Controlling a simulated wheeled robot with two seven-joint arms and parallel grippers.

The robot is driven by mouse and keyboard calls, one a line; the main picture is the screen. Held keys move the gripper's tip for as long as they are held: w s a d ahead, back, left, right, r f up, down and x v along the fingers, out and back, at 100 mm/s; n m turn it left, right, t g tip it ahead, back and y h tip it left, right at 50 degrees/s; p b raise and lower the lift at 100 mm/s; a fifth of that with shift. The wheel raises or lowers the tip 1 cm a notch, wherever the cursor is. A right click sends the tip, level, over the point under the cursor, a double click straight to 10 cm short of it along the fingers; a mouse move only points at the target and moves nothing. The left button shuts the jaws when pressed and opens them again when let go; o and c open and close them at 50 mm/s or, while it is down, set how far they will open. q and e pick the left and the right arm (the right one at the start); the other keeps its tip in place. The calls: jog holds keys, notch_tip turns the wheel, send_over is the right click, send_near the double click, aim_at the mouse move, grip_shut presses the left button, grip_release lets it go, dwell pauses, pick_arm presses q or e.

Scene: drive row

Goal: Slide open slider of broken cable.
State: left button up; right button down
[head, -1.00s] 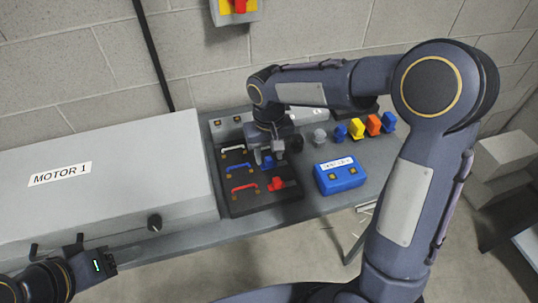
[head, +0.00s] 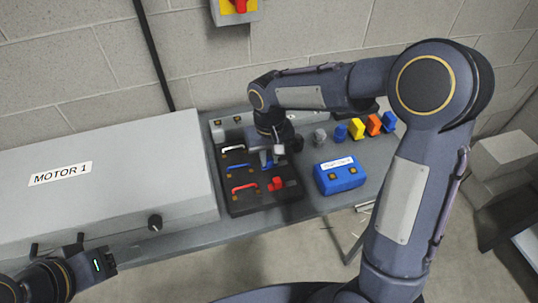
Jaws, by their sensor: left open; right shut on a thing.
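A black board (head: 240,207) on the bench carries white, blue and red cable handles in rows. The white cable (head: 233,148), the blue cable (head: 238,168) and the red cable (head: 244,187) arch over the left side. A red slider (head: 277,184) sits in the lower row. My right gripper (head: 267,153) points down over the right side of the board, shut on the blue slider (head: 267,162), which is mostly hidden under it. The top row's slider is hidden by my arm. I cannot tell which cable is broken. My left gripper (head: 108,262) is open and empty at lower left.
A grey cabinet labelled MOTOR 1 (head: 110,200) fills the left. A blue tester box (head: 340,175) stands right of the board. Several coloured plugs, including a yellow plug (head: 356,128), stand behind it. The right front of the bench is clear.

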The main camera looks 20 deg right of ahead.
jog(key=shift+d, duration=1.2)
jog(key=c, duration=1.3)
grip_release()
jog(key=shift+d, duration=0.1)
jog(key=shift+r, duration=0.15)
notch_tip(320, 180, up, 8)
jog(key=shift+f, duration=0.2)
